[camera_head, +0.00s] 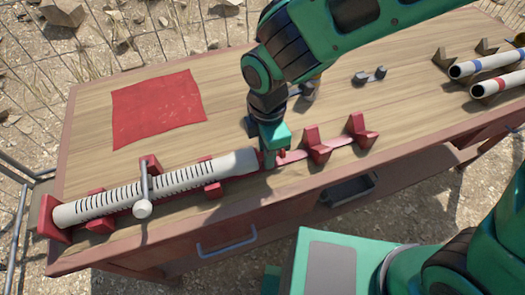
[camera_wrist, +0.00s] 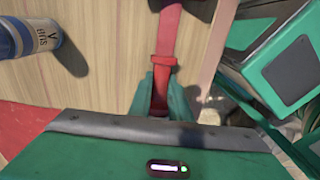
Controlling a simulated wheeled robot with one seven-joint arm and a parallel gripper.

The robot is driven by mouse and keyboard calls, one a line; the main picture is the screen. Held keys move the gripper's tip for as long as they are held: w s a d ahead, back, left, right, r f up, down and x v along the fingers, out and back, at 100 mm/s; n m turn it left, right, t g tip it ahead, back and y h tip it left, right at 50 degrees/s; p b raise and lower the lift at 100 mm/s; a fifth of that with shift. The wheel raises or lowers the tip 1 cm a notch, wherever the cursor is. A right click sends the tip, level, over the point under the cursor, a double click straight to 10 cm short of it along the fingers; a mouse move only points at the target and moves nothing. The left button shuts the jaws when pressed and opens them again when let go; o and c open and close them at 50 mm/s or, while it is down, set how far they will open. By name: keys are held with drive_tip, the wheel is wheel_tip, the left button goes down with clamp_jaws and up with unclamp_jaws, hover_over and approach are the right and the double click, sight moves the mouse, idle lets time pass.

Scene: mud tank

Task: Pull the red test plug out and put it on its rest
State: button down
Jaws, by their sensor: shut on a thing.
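A white slotted tube (camera_head: 165,187) lies in a red cradle (camera_head: 48,217) along the bench's front edge. My gripper (camera_head: 272,160) is low beside the tube's right end. In the wrist view, its green fingers (camera_wrist: 161,98) are shut on the red test plug (camera_wrist: 163,75). A bit of red shows beside the fingers in the head view (camera_head: 283,155). The fingers hide the join, so I cannot tell whether the plug is still in the tube. Two red notched blocks, apparently the rest (camera_head: 317,146), stand just right of my gripper on a red strip.
A red cloth (camera_head: 158,108) lies at the back left. A blue-and-white can (camera_wrist: 28,38) stands behind my gripper. A small dark dumbbell-shaped part (camera_head: 370,76) sits farther back. Two striped white tubes (camera_head: 487,65) lie at the far right. A grey clamp bar (camera_head: 144,190) crosses the slotted tube.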

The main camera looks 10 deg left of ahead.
drive_tip(key=shift+w, duration=0.1)
drive_tip(key=shift+w+d, duration=0.35)
drive_tip(key=shift+d, duration=0.35)
drive_tip(key=shift+w+d, duration=0.4)
drive_tip(key=shift+d, duration=0.3)
drive_tip(key=shift+w+d, duration=0.35)
drive_tip(key=shift+d, duration=0.35)
wheel_tip(320, 180, up, 8)
drive_tip(key=shift+f, duration=0.2)
idle(0.5)
drive_tip(key=shift+w, duration=0.1)
